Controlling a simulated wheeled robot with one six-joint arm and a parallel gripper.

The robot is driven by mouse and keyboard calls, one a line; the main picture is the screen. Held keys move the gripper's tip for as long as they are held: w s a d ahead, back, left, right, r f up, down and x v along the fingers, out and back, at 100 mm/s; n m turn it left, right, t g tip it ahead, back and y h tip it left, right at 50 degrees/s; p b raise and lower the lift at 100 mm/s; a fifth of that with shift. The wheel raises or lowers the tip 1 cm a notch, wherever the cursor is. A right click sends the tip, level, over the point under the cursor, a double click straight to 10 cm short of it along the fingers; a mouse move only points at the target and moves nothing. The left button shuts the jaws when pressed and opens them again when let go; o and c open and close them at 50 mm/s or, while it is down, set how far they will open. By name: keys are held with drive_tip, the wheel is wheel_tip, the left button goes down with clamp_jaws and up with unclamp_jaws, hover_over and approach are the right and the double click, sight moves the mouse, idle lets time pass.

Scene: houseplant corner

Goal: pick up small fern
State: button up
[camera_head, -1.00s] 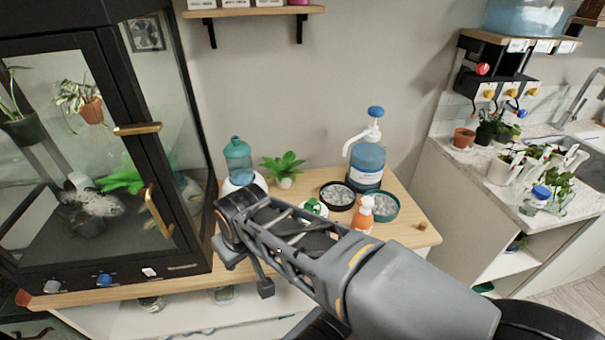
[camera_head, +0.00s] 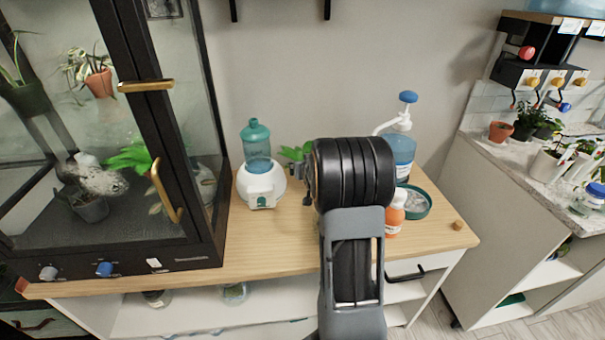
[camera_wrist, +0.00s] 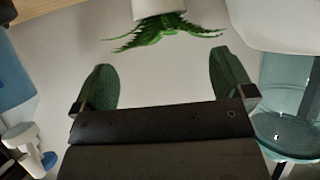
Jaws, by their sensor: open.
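The small fern, with green fronds and a white pot, shows in the wrist view (camera_wrist: 163,27) upside down at the top middle. It lies beyond the tips of my gripper (camera_wrist: 162,78), centred between the two green fingers and apart from them. My gripper is open with nothing between its fingers. In the head view a few fern leaves (camera_head: 293,153) show at the left of my arm. My arm hides the rest of the plant and most of my gripper there.
A teal-topped water dispenser (camera_head: 258,160) stands left of the fern. A blue pump bottle (camera_head: 402,152), an orange bottle (camera_head: 394,215) and a green dish (camera_head: 420,200) stand to the right. The glass cabinet (camera_head: 100,150) borders the left. The wooden top's front (camera_head: 200,277) is clear.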

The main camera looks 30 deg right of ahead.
drive_tip(key=shift+f+p+x, duration=0.2)
drive_tip(key=shift+p+x, duration=0.1)
drive_tip(key=shift+x, duration=5.1)
drive_tip(key=shift+s, duration=0.1)
drive_tip(key=c, duration=0.9)
